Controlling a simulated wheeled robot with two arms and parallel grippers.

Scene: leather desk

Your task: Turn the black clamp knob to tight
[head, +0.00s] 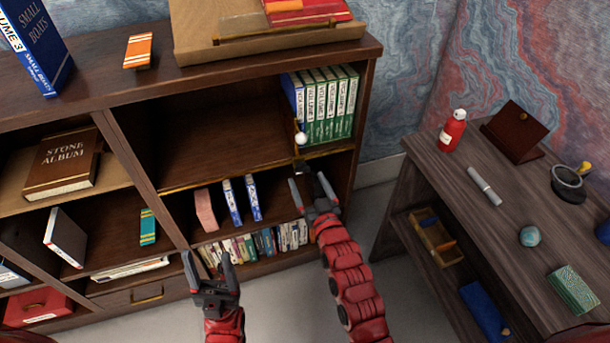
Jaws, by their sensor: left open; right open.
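A small dark piece (300,166), which looks like the black clamp knob, is at the front edge of the upper right shelf, just below a white ball (300,138). It is too small to tell its turn position. My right gripper (308,178) is open, its fingertips just below and beside the dark piece; I cannot tell if they touch it. My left gripper (205,256) is open and empty, lower left, in front of the bottom shelves.
Green and white volumes (325,105) stand right of the white ball. A brass rail (332,150) runs along that shelf edge. A wooden side desk (445,175) with a red bottle (452,131) stands at right. Floor between is clear.

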